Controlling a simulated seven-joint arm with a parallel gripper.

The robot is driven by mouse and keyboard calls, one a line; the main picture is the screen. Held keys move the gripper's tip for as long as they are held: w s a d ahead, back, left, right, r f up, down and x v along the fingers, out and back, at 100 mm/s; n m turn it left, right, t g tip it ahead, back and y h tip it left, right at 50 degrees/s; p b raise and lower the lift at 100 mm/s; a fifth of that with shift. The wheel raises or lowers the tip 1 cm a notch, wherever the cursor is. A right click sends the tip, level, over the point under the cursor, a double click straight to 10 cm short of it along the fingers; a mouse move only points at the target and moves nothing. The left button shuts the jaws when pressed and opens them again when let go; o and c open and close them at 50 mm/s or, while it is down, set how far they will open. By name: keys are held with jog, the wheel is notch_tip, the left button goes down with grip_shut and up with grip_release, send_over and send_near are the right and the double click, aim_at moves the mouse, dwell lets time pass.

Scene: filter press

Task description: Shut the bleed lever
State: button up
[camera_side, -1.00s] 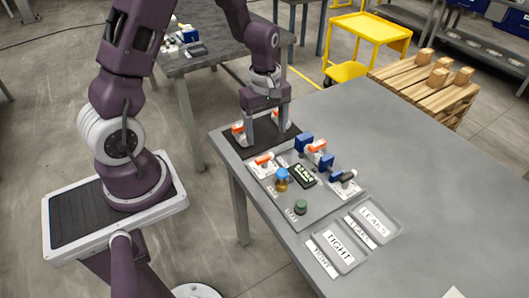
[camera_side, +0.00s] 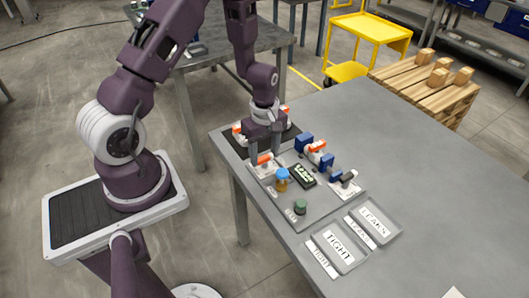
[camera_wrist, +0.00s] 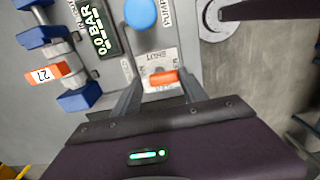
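The bleed lever, a small orange handle (camera_side: 265,158) on a white plate, sits at the left of the grey panel in the side view. In the wrist view the orange lever (camera_wrist: 163,77) lies crosswise on its white label plate (camera_wrist: 157,60), which carries partly readable "SHUT" lettering. My gripper (camera_side: 265,160) points down over this plate. In the wrist view my gripper (camera_wrist: 160,80) is open, with one finger on each side of the lever. I cannot tell whether a finger touches it.
A blue-capped pump (camera_side: 282,173) and a gauge (camera_wrist: 100,28) reading 0.0 BAR are close by. A blue-ended fitting with an orange tag (camera_wrist: 42,74) is on the panel. A dark mat (camera_side: 238,146) with orange-and-white parts lies behind. TIGHT (camera_side: 352,262) and LEAKS (camera_side: 391,234) trays are in front.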

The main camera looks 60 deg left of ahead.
jog(key=c, duration=0.5)
jog(key=shift+o, duration=0.2)
jog(key=shift+m, duration=0.3)
jog(key=m, duration=0.3)
jog(key=shift+m, duration=0.3)
jog(key=m, duration=0.3)
jog(key=shift+m, duration=0.3)
jog(key=m, duration=0.5)
jog(key=shift+m, duration=2.5)
